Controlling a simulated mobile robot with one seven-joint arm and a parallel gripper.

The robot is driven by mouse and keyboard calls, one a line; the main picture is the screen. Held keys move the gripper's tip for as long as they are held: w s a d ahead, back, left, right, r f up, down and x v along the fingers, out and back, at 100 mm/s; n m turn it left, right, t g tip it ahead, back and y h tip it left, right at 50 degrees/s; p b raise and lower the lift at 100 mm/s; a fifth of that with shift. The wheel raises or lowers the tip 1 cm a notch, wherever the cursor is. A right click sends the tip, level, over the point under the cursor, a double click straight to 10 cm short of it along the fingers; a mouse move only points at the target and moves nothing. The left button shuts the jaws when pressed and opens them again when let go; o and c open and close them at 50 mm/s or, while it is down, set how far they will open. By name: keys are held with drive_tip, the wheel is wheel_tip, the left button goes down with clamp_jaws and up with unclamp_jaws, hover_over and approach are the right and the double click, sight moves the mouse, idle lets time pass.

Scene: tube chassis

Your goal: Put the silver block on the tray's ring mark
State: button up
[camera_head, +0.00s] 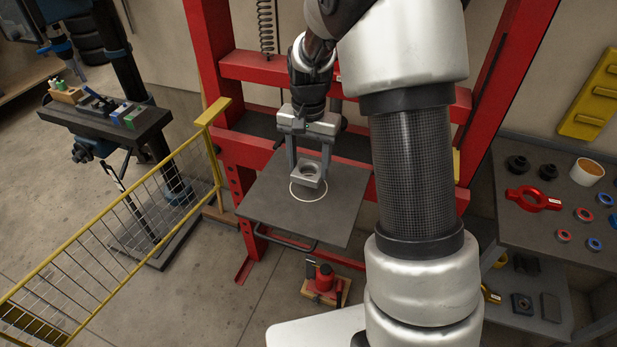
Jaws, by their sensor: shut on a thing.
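The silver block (308,173) is a small square grey piece with a round hole in its top. My gripper (309,168) points down and is shut on the block, one finger on each side. The grey tray (260,199) is a flat plate in front of the red press. The white ring mark (308,197) is on the tray, below the block in the picture, and the block hides its far part. I cannot tell whether the block touches the tray or hangs just above it.
A red press frame (217,92) stands around and behind the tray. A yellow mesh fence (122,220) is at the left. A dark bench (567,225) with a red clamp and several small rings is at the right. A red jack (324,280) sits on the floor below.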

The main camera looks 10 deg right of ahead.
drive_tip(key=shift+f, duration=1.9)
drive_tip(key=shift+f, duration=0.2)
drive_tip(key=o, duration=1.2)
drive_tip(key=shift+r, duration=0.1)
